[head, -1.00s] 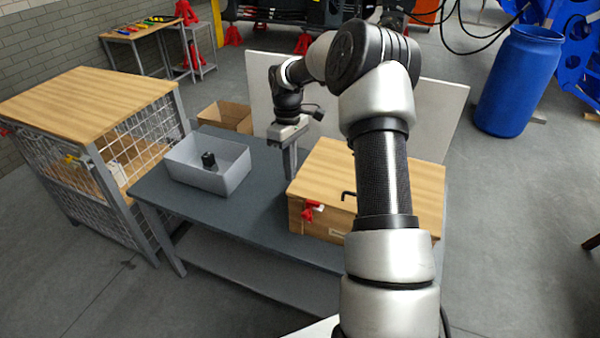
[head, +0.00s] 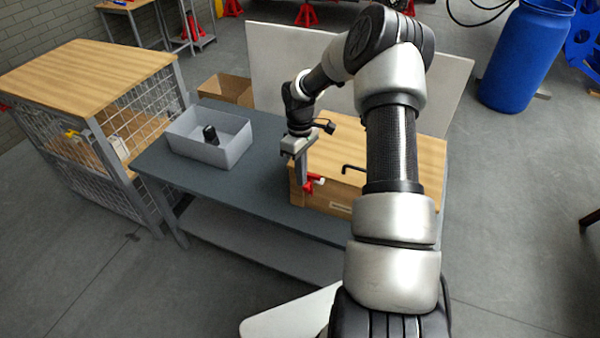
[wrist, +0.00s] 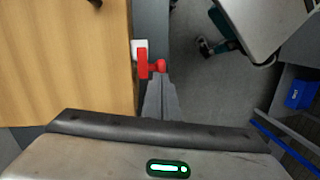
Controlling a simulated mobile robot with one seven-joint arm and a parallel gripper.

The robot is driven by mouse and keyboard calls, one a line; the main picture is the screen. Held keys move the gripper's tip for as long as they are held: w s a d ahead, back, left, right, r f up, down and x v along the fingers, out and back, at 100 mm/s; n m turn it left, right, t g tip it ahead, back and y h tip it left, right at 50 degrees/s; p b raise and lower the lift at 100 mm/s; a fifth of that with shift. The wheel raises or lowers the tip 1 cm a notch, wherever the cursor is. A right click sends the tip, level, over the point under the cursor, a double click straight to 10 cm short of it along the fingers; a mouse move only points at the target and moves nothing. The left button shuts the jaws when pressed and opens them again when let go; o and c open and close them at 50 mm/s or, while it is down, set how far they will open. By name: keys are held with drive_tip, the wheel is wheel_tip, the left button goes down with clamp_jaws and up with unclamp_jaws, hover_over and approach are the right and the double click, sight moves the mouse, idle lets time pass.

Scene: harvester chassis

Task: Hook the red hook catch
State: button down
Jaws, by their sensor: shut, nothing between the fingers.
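The red hook catch (head: 313,184) is on the front face of the wooden box (head: 420,145), near its left corner. In the wrist view the red catch (wrist: 143,65) shows a red lever, a round red knob and a white part against the box's edge. My gripper (head: 303,190) points down in front of that face, close to the catch. In the wrist view the fingers of my gripper (wrist: 160,82) are together and empty, with their tips by the knob. I cannot tell whether they touch it. The fingers hide part of the catch in the head view.
The box stands on a dark grey table (head: 255,185). A black bent handle (head: 353,169) is on the box. A grey bin (head: 235,150) holding a black object stands at the left. A wire-sided cabinet (head: 90,60) is further left. The tabletop between bin and box is clear.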

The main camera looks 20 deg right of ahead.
drive_tip(key=shift+s+d+f, duration=0.15)
drive_tip(key=shift+s+d, duration=0.4)
drive_tip(key=shift+s, duration=0.2)
drive_tip(key=shift+f, duration=0.1)
drive_tip(key=shift+s+f, duration=0.15)
drive_tip(key=shift+w+a+f+b, duration=0.15)
drive_tip(key=shift+w+a+b, duration=0.25)
drive_tip(key=shift+a+b, duration=0.1)
drive_tip(key=w+d+r, duration=0.1)
drive_tip(key=w+r, duration=0.2)
drive_tip(key=r, duration=1.5)
drive_tip(key=shift+r, duration=0.2)
